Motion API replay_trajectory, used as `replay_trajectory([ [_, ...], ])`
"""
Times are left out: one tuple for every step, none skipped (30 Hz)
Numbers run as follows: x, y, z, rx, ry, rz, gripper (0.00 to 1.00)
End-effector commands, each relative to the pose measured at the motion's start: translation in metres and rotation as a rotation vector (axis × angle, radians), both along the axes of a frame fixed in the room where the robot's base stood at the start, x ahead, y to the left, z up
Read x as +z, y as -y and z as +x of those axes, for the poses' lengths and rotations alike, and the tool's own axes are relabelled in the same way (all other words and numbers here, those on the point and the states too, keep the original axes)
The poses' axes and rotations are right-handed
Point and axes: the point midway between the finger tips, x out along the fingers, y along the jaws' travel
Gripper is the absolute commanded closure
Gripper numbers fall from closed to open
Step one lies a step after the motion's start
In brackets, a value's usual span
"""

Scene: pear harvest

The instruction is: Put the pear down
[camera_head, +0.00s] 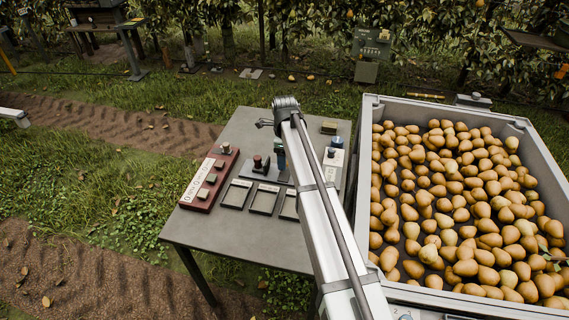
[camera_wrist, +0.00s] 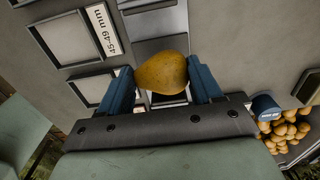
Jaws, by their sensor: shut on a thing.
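A brownish-yellow pear (camera_wrist: 163,73) sits between the two blue fingers of my gripper (camera_wrist: 163,80) in the wrist view. The fingers touch it on both sides. Behind it are a grey plate and part of the table; I cannot tell the gap beneath it. In the head view a blue finger of my gripper (camera_head: 280,157) shows above the grey table (camera_head: 239,249), behind the small square trays. The pear is not visible there. Square trays stand in a row, among them the left tray (camera_head: 236,194) and the middle tray (camera_head: 264,200).
A large grey bin (camera_head: 365,145) full of pears stands right of the table. A label reading "45-49 mm" (camera_wrist: 103,29) lies beside a tray (camera_wrist: 66,38). The table's front is clear.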

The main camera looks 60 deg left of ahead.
Motion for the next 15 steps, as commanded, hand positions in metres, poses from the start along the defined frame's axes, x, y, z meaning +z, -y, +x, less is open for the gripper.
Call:
replay_trajectory([
  [0.011,0.000,0.000,0.000,0.001,0.002,0.67],
  [0.016,0.000,0.000,0.000,0.000,0.001,0.67],
  [0.023,0.000,0.000,0.000,0.000,0.001,0.67],
  [0.028,-0.001,0.000,0.000,0.001,0.002,0.67],
  [0.033,-0.001,0.000,0.000,0.001,0.002,0.67],
  [0.039,0.000,0.000,0.000,0.000,0.001,0.67],
  [0.043,0.000,0.000,0.000,0.001,0.001,0.67],
  [0.046,0.000,0.000,0.000,0.000,0.000,0.67],
  [0.050,0.000,0.000,0.000,0.001,0.001,0.67],
  [0.053,-0.001,-0.001,0.001,0.001,0.001,0.67],
  [0.055,-0.001,-0.002,0.003,0.001,0.001,0.67],
  [0.058,-0.002,-0.005,0.007,0.001,0.001,0.67],
  [0.060,-0.004,-0.009,0.011,0.000,0.000,0.67],
  [0.061,-0.005,-0.014,0.016,0.000,0.000,0.67],
  [0.062,-0.008,-0.022,0.026,0.000,0.000,0.67],
])
